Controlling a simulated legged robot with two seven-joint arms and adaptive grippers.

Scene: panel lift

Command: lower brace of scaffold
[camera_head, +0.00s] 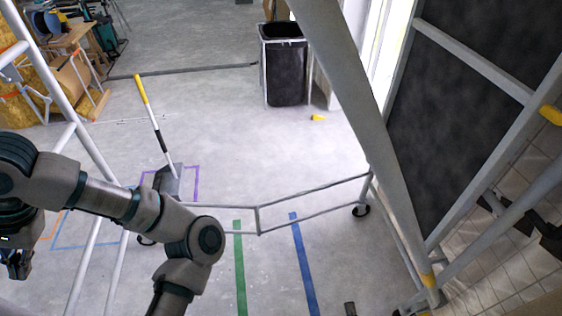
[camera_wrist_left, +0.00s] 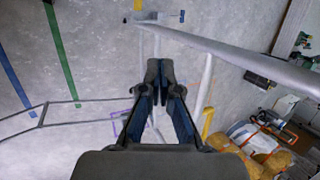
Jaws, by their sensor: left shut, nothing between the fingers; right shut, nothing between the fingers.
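The scaffold has a white ladder-like side (camera_head: 88,150) at left and light posts (camera_head: 395,235) at right. A thin double-railed brace (camera_head: 310,200) with a bend near its middle joins them low over the floor; part of it also shows in the left wrist view (camera_wrist_left: 75,102). A wide grey beam (camera_head: 365,120) slants across the right half. My left gripper (camera_head: 18,268) is at the far left edge beside the ladder side; its fingers (camera_wrist_left: 158,68) are shut and empty in the wrist view. My right gripper (camera_head: 492,203), partly cut off, is near the right-hand tubes, shut and empty.
A dark framed panel (camera_head: 450,110) stands at right. A black bin (camera_head: 285,70) stands at the back, with a small yellow object (camera_head: 318,117) on the floor. A yellow-topped pole (camera_head: 150,115) stands by the ladder side. Green tape (camera_head: 239,265) and blue tape (camera_head: 304,265) mark open floor.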

